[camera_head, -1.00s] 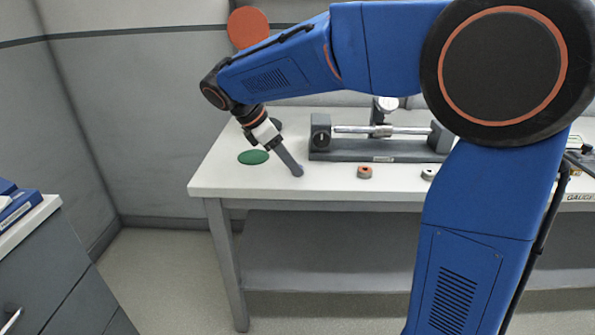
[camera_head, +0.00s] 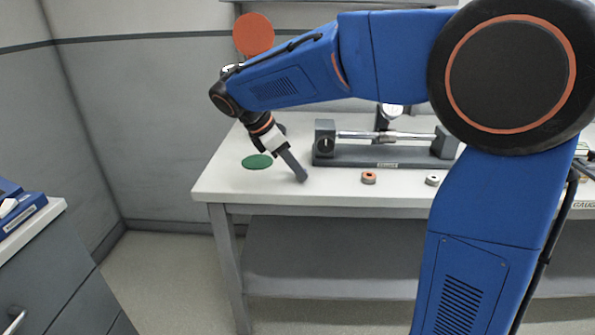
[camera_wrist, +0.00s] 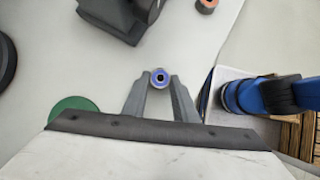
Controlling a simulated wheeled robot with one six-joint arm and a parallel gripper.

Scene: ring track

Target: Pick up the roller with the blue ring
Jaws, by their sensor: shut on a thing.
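The roller with the blue ring (camera_wrist: 159,78) is between the fingertips of my gripper (camera_wrist: 159,84) in the wrist view, with its dark centre hole facing the camera. The jaws are shut on it. In the head view my gripper (camera_head: 301,177) points down and to the right over the left part of the white table, near its front edge. The roller is hidden or too small to make out there. I cannot tell whether it touches the table top.
A roller with an orange ring (camera_head: 369,177) and a pale-ringed roller (camera_head: 433,180) stand to the right. A grey bench fixture with a steel bar (camera_head: 384,154) is behind them. A green disc (camera_head: 257,162) lies left of my gripper. The white table's (camera_head: 225,184) front left is clear.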

